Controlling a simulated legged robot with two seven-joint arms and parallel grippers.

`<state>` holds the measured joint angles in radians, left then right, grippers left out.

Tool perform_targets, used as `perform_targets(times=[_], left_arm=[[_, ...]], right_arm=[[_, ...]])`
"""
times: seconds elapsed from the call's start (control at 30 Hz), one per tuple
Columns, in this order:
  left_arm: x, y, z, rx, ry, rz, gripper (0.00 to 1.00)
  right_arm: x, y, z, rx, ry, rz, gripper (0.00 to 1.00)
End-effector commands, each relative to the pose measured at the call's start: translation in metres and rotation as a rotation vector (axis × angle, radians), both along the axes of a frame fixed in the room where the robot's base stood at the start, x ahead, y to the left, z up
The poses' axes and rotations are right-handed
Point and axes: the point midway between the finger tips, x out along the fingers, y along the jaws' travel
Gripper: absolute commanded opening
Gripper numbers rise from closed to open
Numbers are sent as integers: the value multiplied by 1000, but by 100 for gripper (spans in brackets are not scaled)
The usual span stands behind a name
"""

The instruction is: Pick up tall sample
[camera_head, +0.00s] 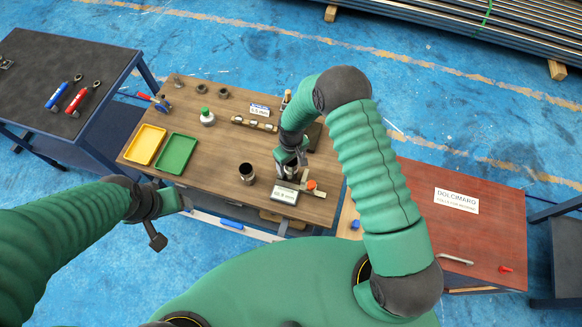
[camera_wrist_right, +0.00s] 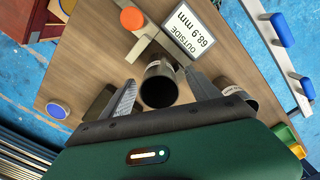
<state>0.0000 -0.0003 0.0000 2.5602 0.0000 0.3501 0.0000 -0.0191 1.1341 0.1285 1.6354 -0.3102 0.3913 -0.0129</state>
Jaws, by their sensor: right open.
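A dark metal tube sample (camera_wrist_right: 160,84) stands upright between the two fingers of my right gripper (camera_wrist_right: 163,92) in the right wrist view, its open end facing the camera. The fingers are open, with a gap on each side of the tube. In the head view my right gripper (camera_head: 289,166) is over the right part of the wooden table and mostly hides this tube. A second tube sample (camera_head: 246,173) stands to its left; it also shows in the right wrist view (camera_wrist_right: 235,88). I cannot tell which is taller. My left gripper (camera_head: 160,222) is left of the table's front edge; its jaw state is unclear.
A gauge with an orange knob (camera_wrist_right: 131,18) and a display (camera_wrist_right: 190,36) reading 68.9 mm stand close to the gripped area. Yellow (camera_head: 146,145) and green (camera_head: 176,154) trays lie at the table's left. A red-brown table (camera_head: 450,235) is at right.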

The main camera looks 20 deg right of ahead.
Motion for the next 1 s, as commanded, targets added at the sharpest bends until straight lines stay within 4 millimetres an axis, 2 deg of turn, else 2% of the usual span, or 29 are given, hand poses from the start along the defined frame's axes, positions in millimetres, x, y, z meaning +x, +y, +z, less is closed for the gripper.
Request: perform_targets(times=[0.07,0.57,0.87,1.0], left_arm=[[0,0,-1,0,0,0,70],[0,0,-1,0,0,0,70],[0,0,0,0,0,0,70],[0,0,5,0,0,0,70]], right_arm=[[0,0,0,0,0,-1,67],[-1,0,1,0,-1,-1,2],[0,0,1,0,-1,-1,0],[0,1,9,1,-2,-1,0]])
